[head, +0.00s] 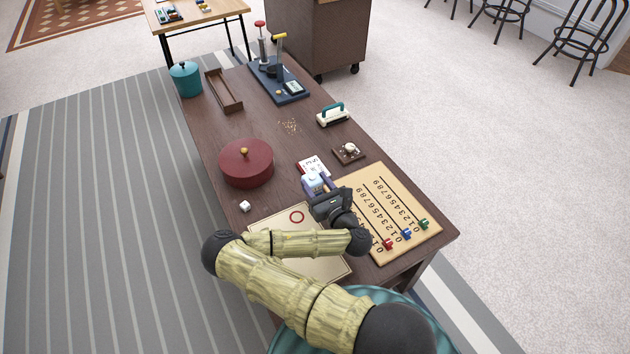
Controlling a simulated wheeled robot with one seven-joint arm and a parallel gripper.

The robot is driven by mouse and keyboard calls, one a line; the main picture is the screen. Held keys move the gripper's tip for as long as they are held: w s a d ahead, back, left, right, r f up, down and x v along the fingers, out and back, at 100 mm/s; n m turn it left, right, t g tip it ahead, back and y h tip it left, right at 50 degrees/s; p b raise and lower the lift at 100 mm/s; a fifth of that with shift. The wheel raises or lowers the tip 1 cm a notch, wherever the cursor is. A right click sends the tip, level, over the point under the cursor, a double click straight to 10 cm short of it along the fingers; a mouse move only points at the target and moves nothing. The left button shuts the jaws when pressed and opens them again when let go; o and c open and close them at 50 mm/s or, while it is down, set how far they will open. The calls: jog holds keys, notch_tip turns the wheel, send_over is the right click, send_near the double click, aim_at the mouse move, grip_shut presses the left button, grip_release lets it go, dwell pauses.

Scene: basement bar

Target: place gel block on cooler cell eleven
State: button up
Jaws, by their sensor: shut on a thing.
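My gripper (317,183) is low over the near middle of the brown table, with its bluish fingers pointing away from me. It is shut on a small pale blue block (314,177), which looks like the gel block. The fingers partly hide the block, and I cannot tell whether it touches the table. A white and red piece (312,162) lies just beyond it. I cannot make out a cooler with numbered cells for certain; a far table (205,21) holds small trays too small to read.
A numbered board (385,205) with coloured pegs lies right of my gripper. A dark red round lidded box (246,163) and a white die (245,206) stand left. A dark small stand (348,153) and teal-handled brush (333,115) are beyond.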

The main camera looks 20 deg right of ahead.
jog(key=shift+r, duration=0.1)
jog(key=a+r+m+h+p, duration=0.1)
jog(key=a+r+p, duration=0.1)
jog(key=r+p, duration=1.2)
jog(key=a+r+m+h+p, duration=0.1)
jog(key=r+h+p, duration=0.1)
jog(key=r+p, duration=1.3)
jog(key=p, duration=0.4)
jog(key=shift+w+a+r+p, duration=0.25)
jog(key=shift+w+a+p, duration=0.15)
jog(key=shift+d+f, duration=0.1)
